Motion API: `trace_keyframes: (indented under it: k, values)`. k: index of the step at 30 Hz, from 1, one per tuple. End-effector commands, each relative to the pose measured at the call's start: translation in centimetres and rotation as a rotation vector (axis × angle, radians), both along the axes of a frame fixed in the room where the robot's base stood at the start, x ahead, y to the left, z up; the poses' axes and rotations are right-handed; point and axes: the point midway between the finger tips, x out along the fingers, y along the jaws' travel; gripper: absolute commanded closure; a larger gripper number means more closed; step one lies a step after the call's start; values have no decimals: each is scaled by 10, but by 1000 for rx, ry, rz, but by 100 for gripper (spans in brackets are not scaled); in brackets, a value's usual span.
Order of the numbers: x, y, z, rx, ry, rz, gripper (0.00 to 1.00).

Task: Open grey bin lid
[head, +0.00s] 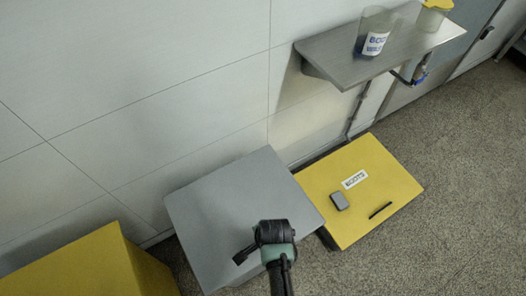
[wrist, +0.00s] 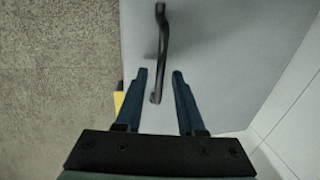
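The grey bin lid (head: 225,195) is shut and flat in the head view, and its grey surface fills much of the wrist view (wrist: 215,60). A black bar handle (wrist: 162,35) is on it. My gripper (wrist: 159,71) is open, with two blue fingers apart. In the wrist view the handle's near end appears between the fingertips and the rest extends beyond them. I see no finger closed on it, and cannot tell the height gap. In the head view my wrist is over the lid's front part and hides the fingers.
Another yellow bin (head: 85,265) is at lower left. A wall shelf (head: 345,60) holds a labelled clear container (head: 374,35). Floor (head: 450,200) is clear at right.

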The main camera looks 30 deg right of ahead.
Motion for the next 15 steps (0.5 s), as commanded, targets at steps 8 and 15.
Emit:
trace_keyframes:
  k: [8,15]
  values:
    - [0,0,0,0,0,0,100]
    - [0,0,0,0,0,0,100]
